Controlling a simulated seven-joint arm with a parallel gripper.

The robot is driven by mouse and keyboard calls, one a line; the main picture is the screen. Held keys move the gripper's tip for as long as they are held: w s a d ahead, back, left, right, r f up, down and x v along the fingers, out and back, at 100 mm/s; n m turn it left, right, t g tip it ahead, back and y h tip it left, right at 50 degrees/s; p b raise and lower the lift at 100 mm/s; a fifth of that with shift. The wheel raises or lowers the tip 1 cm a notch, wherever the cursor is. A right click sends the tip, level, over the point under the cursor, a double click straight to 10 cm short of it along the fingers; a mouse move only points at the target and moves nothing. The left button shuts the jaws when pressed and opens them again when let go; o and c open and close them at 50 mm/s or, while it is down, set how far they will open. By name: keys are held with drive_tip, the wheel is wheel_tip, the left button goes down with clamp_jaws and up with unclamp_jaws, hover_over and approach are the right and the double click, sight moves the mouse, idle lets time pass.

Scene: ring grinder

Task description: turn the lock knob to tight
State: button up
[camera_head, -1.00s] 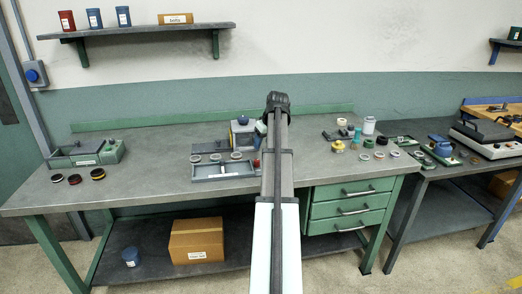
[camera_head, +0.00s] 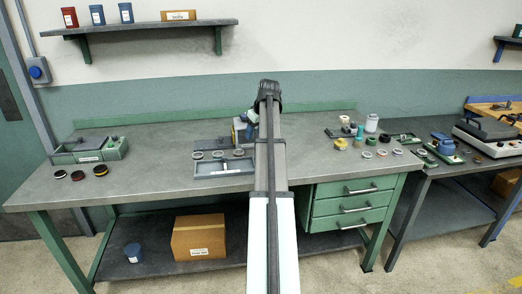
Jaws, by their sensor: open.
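The ring grinder (camera_head: 238,131) stands at the middle back of the bench, a small blue and grey machine with a yellow edge. My arm hides its right side. My gripper (camera_head: 249,128) shows only as a small pale blue and dark shape at the left edge of my arm, close in front of the grinder's upper part. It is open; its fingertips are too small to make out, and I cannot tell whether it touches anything. I cannot make out the lock knob or its setting; it may be hidden behind my gripper or arm.
Dark rings (camera_head: 77,174) and a green-grey box (camera_head: 88,150) are at the left. Jars and rings (camera_head: 369,140) are at the right. The bench between left box and tray is clear.

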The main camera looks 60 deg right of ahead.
drive_tip(key=w+d+r+g, duration=0.1)
drive_tip(key=w+d+g, duration=0.1)
drive_tip(key=w+d, duration=0.2)
drive_tip(key=s+f, duration=0.1)
drive_tip(key=f, duration=0.3)
drive_tip(key=s+f+g, duration=0.1)
drive_tip(key=f, duration=0.4)
drive_tip(key=s+f+g+y, duration=0.1)
drive_tip(key=f, duration=0.4)
drive_tip(key=shift+a+m, duration=0.25)
drive_tip(key=shift+m, duration=0.15)
drive_tip(key=shift+r, duration=0.1)
clamp_jaws()
